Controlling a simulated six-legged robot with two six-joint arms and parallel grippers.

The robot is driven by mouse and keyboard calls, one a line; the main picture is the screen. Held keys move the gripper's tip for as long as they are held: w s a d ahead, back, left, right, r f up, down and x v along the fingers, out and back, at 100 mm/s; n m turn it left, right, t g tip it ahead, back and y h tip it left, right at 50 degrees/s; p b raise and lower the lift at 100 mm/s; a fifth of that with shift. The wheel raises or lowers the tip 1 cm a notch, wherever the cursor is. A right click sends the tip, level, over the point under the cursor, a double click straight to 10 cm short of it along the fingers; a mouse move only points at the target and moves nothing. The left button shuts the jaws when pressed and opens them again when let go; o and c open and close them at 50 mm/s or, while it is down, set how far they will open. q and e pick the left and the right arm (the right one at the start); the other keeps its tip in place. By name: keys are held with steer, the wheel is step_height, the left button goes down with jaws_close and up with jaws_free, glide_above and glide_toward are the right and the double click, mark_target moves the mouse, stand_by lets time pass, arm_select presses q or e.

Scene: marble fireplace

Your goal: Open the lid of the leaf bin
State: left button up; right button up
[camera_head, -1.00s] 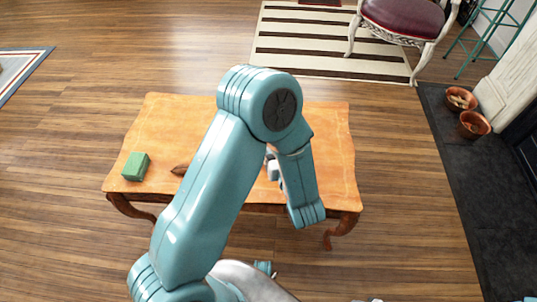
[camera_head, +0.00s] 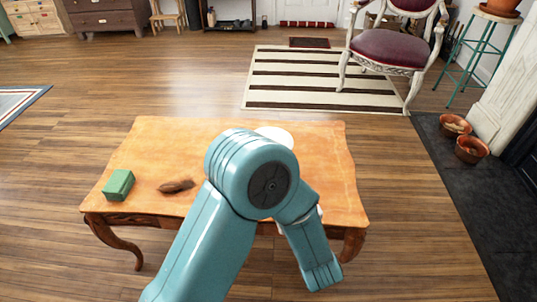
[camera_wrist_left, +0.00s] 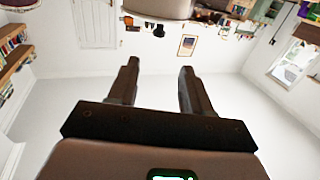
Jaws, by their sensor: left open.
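A white rounded thing (camera_head: 276,136) shows on the wooden table (camera_head: 172,140), just behind my left arm in the head view. My arm covers most of it, so I cannot tell if it is the leaf bin or its lid. My left gripper (camera_wrist_left: 159,66) is open in the left wrist view, with nothing between its two dark fingers. That view shows room walls and no bin. In the head view the left gripper's fingers are hidden behind or beyond my arm. My right gripper is not in view.
A green box (camera_head: 118,185) and a brown oblong thing (camera_head: 176,186) lie on the table's left side. A red-seated chair (camera_head: 392,49) stands on the striped rug (camera_head: 320,77) beyond. Terracotta pots (camera_head: 471,149) sit at the right. The floor left of the table is clear.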

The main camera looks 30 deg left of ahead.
arm_select(q)
steer(key=b+x, duration=0.3)
steer(key=x, duration=1.3)
steer(key=shift+w+f, duration=0.15)
jaws_close()
